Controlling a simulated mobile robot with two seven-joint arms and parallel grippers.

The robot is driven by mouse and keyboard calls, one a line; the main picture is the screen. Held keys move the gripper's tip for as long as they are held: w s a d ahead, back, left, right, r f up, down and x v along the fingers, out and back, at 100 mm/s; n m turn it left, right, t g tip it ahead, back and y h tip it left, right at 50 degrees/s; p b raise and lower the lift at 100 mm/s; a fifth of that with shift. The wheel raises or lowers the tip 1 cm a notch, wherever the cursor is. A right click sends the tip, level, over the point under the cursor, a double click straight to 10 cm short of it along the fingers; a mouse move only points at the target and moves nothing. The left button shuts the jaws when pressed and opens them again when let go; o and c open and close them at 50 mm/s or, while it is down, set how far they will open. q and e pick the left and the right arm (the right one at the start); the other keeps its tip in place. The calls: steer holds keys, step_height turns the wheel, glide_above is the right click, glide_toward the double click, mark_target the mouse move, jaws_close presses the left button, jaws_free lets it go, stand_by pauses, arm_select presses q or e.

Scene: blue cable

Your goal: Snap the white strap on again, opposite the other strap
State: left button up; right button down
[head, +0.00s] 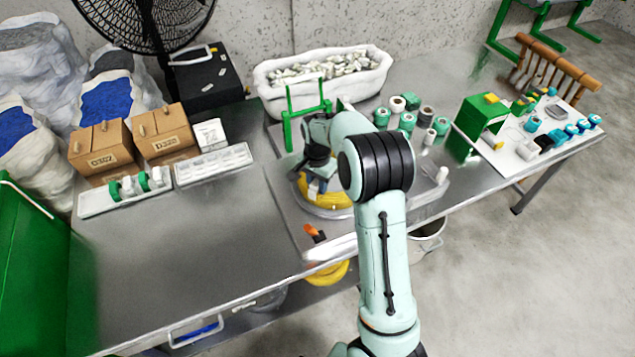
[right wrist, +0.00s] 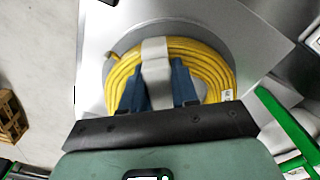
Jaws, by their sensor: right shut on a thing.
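A coil of yellow cable (head: 330,197) lies on a round grey base on the work table. In the right wrist view the coil (right wrist: 205,56) fills the middle, and a white strap (right wrist: 154,50) crosses its far side. My right gripper (head: 319,184) is down over the coil. In its own wrist view its blue fingers (right wrist: 158,88) stand on either side of the white band and are shut on it. The near side of the coil is hidden by the gripper body, and I cannot make out a second strap. My left gripper is not in view.
A green frame (head: 288,120) stands just behind the coil. Green and white spools (head: 408,122) stand to its right, and a white bin (head: 320,76) is behind. An orange-handled tool (head: 314,233) lies in front. The table's left front (head: 190,255) is clear.

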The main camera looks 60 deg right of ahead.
steer(key=shift+f, duration=0.15)
steer(key=shift+f+b, duration=0.3)
steer(key=shift+f, duration=0.2)
steer(key=shift+f, duration=0.1)
steer(key=shift+r, duration=0.2)
steer(key=shift+r+p, duration=0.45)
steer(key=shift+r, duration=0.05)
steer(key=shift+f, duration=0.45)
stand_by(0.8)
